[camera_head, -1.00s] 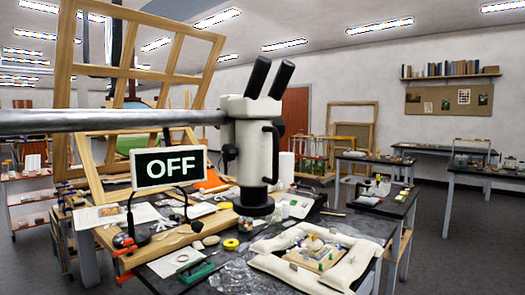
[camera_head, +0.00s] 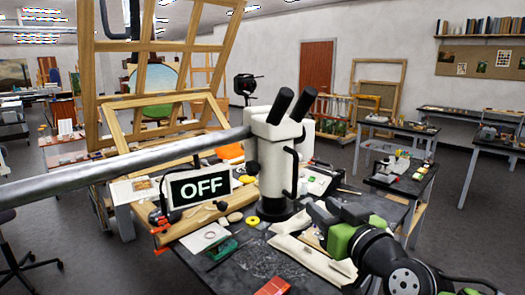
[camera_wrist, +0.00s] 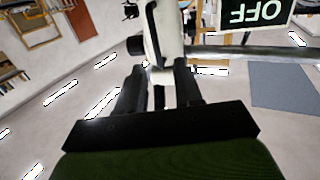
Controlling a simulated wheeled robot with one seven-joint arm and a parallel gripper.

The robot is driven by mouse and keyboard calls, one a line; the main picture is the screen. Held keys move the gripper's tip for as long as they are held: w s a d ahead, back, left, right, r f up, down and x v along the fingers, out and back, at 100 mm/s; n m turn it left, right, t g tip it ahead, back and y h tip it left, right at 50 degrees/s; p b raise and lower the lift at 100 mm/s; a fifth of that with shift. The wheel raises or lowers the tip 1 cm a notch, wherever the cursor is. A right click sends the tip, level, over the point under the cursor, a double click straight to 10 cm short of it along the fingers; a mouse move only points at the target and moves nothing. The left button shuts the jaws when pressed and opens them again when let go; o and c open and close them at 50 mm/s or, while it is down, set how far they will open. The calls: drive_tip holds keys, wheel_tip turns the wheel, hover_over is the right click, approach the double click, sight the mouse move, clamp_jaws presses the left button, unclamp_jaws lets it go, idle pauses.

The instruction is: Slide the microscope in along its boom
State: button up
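The microscope (camera_head: 272,165) is a white upright body with two black eyepieces and a black handle on its right side. It hangs on a grey metal boom (camera_head: 120,169) that comes in from the left. My gripper (camera_head: 317,213) is low to the right of the microscope in the head view. In the wrist view my gripper (camera_wrist: 160,80) has its two dark fingers apart with a gap between them, and it looks empty. The microscope (camera_wrist: 170,35) is just beyond the fingertips there, with its handle (camera_wrist: 151,35) visible. Whether they touch is unclear.
An OFF sign (camera_head: 199,187) stands on the bench left of the microscope. A yellow tape roll (camera_head: 252,220), a pale cushion (camera_head: 312,259) and a red box (camera_head: 273,287) lie on the dark bench (camera_head: 235,270). A wooden easel (camera_head: 160,75) rises behind.

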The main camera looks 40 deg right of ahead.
sight(296, 175)
drive_tip(key=shift+h, duration=0.4)
drive_tip(key=p+x, duration=0.1)
drive_tip(key=x, duration=0.4)
drive_tip(key=p+x, duration=0.2)
drive_tip(key=x, duration=0.3)
drive_tip(key=r+p+x, duration=0.1)
drive_tip(key=p+x, duration=0.1)
drive_tip(key=x, duration=0.3)
drive_tip(key=shift+d, duration=0.3)
drive_tip(key=shift+s, duration=0.1)
drive_tip(key=shift+c, duration=0.3)
clamp_jaws()
